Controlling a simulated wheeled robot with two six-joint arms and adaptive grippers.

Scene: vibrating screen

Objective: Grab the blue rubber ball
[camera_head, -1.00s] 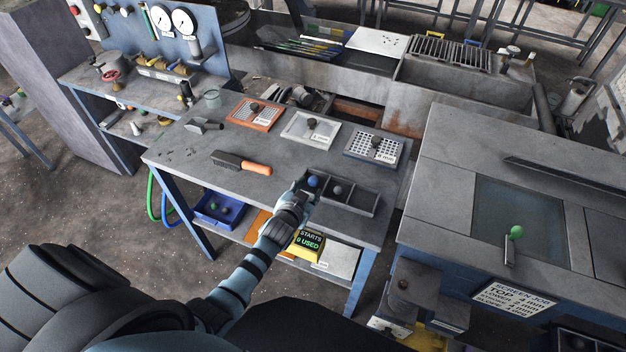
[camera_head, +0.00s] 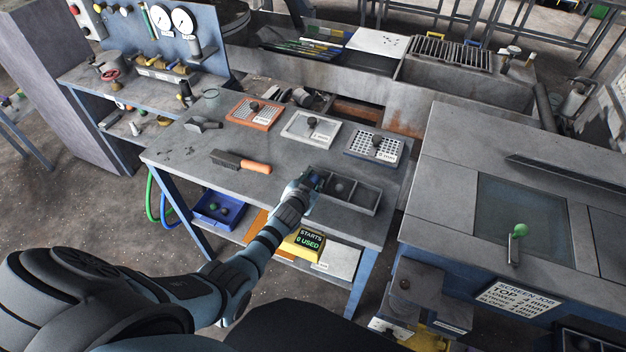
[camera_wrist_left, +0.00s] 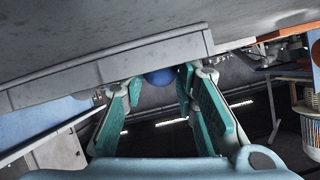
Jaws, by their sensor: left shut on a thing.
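The blue rubber ball (camera_head: 317,180) is at the left end of a grey divided tray (camera_head: 361,208) on the workbench, partly covered by my gripper. My left gripper (camera_head: 311,182) reaches the ball from the front left. In the left wrist view the ball (camera_wrist_left: 160,77) sits between the tips of the teal fingers (camera_wrist_left: 158,92), which are shut on it. A grey tray wall runs just behind it there. I cannot tell from these views whether the ball still touches the tray floor. My right gripper is not in view.
A dark ball (camera_head: 339,187) lies in the tray's middle compartment. An orange-handled brush (camera_head: 242,162) lies to the left. Three screen panels, orange (camera_head: 266,118), white (camera_head: 297,132) and blue (camera_head: 360,147), lie behind. A large grey machine (camera_head: 440,190) stands to the right.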

